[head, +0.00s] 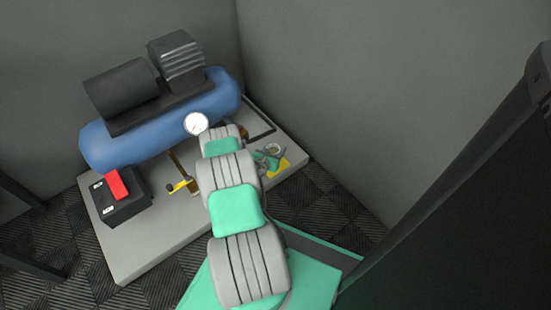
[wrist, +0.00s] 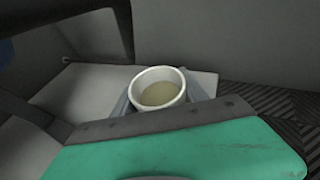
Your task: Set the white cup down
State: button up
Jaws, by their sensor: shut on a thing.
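The white cup (wrist: 165,73) is upright in the wrist view, its open rim facing the camera and a beige-brown inside or content showing. My gripper (wrist: 158,97) is shut on it, with grey fingers at its left and right sides. The cup's lower part is hidden behind my gripper's body. In the head view my gripper (head: 271,160) is small beyond my arm, over the right part of the pale grey slab (head: 150,238). I cannot tell whether the cup's base touches the slab.
A blue air compressor tank (head: 135,137) with a dark motor and round gauge (head: 196,124) lies along the slab's back. A black box with a red switch (head: 117,185) sits at left. A yellow patch (head: 284,167) is beside my gripper. Grey walls stand close behind and right.

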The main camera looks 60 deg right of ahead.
jog(key=shift+w+d+f, duration=0.1)
jog(key=shift+d+f, duration=0.2)
jog(key=shift+f, duration=0.2)
jog(key=f, duration=0.1)
jog(key=f+b, duration=0.2)
jog(key=shift+w+d+f, duration=0.1)
jog(key=shift+d+f, duration=0.2)
jog(key=shift+f, duration=0.05)
jog(key=shift+r, duration=0.15)
jog(key=shift+f, duration=0.2)
jog(key=o, duration=1.3)
jog(key=shift+o, duration=0.2)
